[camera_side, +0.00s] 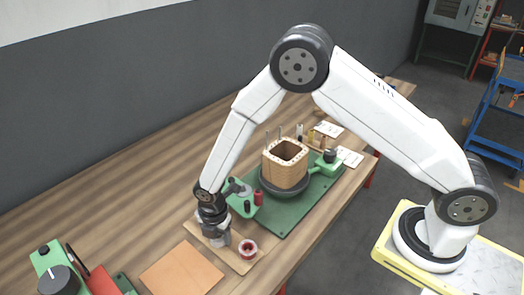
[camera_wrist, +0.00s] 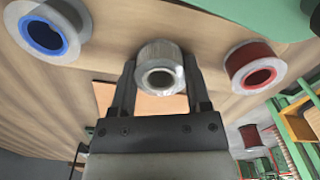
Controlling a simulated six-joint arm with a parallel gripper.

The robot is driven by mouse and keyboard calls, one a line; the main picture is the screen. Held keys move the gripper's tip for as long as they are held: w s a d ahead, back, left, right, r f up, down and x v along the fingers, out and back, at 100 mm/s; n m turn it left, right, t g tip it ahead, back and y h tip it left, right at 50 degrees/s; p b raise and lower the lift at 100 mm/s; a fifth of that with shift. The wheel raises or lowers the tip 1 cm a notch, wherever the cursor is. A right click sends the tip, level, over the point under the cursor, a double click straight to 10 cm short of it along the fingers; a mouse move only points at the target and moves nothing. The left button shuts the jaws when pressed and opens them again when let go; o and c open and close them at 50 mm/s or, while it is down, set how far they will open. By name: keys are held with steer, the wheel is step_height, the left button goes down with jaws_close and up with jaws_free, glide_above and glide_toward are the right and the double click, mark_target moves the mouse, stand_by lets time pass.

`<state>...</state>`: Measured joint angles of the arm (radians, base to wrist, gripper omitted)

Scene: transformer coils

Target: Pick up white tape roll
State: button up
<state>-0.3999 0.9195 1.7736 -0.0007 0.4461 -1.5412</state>
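The white tape roll (camera_wrist: 160,66) sits between the two fingers of my gripper (camera_wrist: 160,62) in the wrist view, its round hole facing the camera. The fingertips lie along its left and right sides with no clear gap, but I cannot tell whether they press on it. In the side view my gripper (camera_side: 219,238) points down low over a light wooden board (camera_side: 238,262). The white roll is hard to make out there, mostly hidden by the gripper.
A red-cored roll (camera_wrist: 254,68) stands close to the right of the white one; it also shows in the side view (camera_side: 248,248). A blue-cored roll (camera_wrist: 47,33) is at the left. A green base (camera_side: 285,215) bears a wooden coil form (camera_side: 285,165). An orange-brown sheet (camera_side: 182,267) lies in front.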

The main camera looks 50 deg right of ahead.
steer(key=shift+c, duration=0.3)
steer(key=shift+r, duration=0.15)
steer(key=shift+r, duration=0.85)
steer(key=s+d+r, duration=0.4)
steer(key=s+r, duration=0.7)
steer(key=s, duration=0.2)
steer(key=shift+s+d, duration=0.15)
steer(key=shift+d, duration=0.05)
